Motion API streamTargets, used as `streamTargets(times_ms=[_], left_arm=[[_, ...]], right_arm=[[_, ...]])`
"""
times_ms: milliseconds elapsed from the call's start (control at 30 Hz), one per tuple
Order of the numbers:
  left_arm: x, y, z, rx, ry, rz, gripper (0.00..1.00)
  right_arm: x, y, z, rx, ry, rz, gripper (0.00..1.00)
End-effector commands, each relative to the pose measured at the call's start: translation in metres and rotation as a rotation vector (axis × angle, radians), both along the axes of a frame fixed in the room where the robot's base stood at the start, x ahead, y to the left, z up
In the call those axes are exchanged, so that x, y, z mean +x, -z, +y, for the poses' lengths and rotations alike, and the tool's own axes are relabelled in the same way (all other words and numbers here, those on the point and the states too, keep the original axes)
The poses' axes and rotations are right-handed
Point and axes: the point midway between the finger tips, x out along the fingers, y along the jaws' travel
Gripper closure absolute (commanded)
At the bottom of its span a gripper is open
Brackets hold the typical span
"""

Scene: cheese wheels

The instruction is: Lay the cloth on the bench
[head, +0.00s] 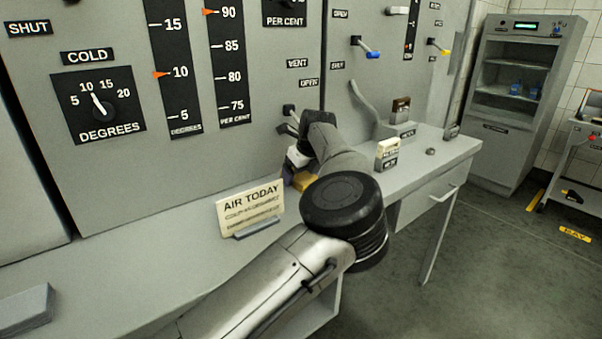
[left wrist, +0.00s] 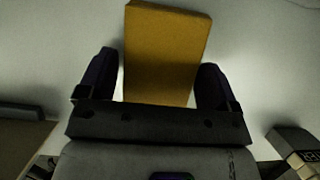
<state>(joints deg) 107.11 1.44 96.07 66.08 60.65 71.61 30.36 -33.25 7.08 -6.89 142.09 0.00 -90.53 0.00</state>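The cloth (left wrist: 165,55) shows in the left wrist view as a flat yellow oblong, like a folded pad. In the head view a small part of the yellow cloth (head: 303,181) shows low at my left gripper, behind my arm. My left gripper (left wrist: 155,85) has its two dark fingers wide apart, one on each side of the cloth. Narrow light gaps seem to show between cloth and fingers, so I see no firm grip. The grey bench (head: 130,275) runs along the panel. Whether the cloth touches the bench is hidden. My right gripper is out of view.
A sign reading AIR TODAY (head: 251,208) stands on the bench left of my gripper. A small cream box (head: 388,153) and a grey stand (head: 397,130) are to the right. The control panel (head: 255,95) rises behind. The bench's left stretch is mostly clear.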

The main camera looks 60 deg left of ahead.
Motion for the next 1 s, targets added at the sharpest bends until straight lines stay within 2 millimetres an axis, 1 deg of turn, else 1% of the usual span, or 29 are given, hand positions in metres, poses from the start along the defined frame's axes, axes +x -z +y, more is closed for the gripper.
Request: streamTargets(times_ms=[33,133,367,467,567,800,1000], left_arm=[[0.000,0.000,0.000,0.000,0.000,0.000,0.10],[0.000,0.000,0.000,0.000,0.000,0.000,0.01],[0.000,-0.001,0.000,0.000,0.000,0.000,0.01],[0.000,-0.006,0.000,0.000,0.000,-0.001,0.01],[0.001,-0.020,-0.005,0.001,0.001,0.000,0.01],[0.003,-0.063,-0.022,0.001,0.002,-0.001,0.01],[0.004,-0.092,-0.035,0.001,0.001,0.000,0.01]], right_arm=[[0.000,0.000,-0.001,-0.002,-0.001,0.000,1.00],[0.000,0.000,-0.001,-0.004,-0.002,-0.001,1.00],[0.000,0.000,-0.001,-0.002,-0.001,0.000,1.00],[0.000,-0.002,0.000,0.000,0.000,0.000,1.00],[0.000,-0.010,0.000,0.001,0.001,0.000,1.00],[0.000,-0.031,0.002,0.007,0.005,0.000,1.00],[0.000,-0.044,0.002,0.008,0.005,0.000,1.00]])
